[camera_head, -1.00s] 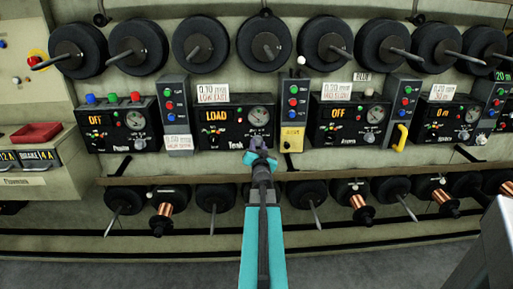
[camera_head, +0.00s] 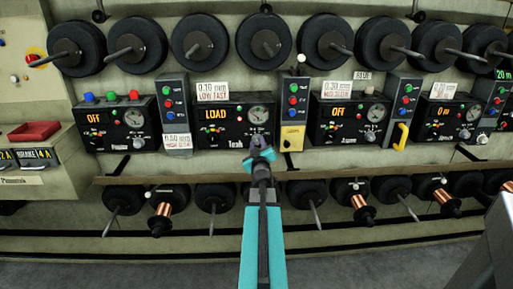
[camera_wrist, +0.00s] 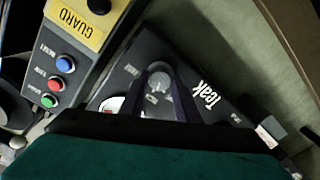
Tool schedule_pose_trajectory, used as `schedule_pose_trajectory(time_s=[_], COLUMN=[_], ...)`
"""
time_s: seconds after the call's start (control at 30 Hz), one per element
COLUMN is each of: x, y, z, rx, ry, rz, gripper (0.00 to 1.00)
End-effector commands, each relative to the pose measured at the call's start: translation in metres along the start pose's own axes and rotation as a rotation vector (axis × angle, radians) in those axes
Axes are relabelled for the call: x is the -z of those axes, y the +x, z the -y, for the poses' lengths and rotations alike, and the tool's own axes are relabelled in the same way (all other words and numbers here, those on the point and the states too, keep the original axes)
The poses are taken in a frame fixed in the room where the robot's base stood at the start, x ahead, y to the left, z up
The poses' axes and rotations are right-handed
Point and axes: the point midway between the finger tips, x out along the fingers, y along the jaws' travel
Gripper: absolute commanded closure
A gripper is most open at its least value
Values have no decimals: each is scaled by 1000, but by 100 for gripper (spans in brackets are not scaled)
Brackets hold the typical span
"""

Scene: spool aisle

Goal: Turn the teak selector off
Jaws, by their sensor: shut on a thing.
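The Teak selector (camera_wrist: 158,82) is a small round grey knob between my finger tips in the wrist view. My gripper (camera_wrist: 158,76) is shut on it. In the head view my gripper (camera_head: 261,150) is at the panel's lower right and hides the selector. The knob's pointer direction is not clear.
A yellow GUARD plate (camera_wrist: 78,22) and a button box with blue, red and green buttons (camera_wrist: 56,82) stand close beside the panel. The Aspen panel (camera_head: 345,122) to the right reads OFF. Black spools line the wall above, and a rail with more spools (camera_head: 215,196) runs below.

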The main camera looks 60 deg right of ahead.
Motion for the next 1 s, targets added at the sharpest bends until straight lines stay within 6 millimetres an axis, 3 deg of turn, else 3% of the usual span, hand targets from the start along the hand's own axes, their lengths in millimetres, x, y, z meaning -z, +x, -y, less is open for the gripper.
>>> schedule_pose_trajectory(time_s=[0.5, 1.0], x=[-1, 0], y=[1, 1], z=[-4, -4], rx=[-5, -5], ry=[-446, -583], rz=[2, 4], gripper=[93, 93])
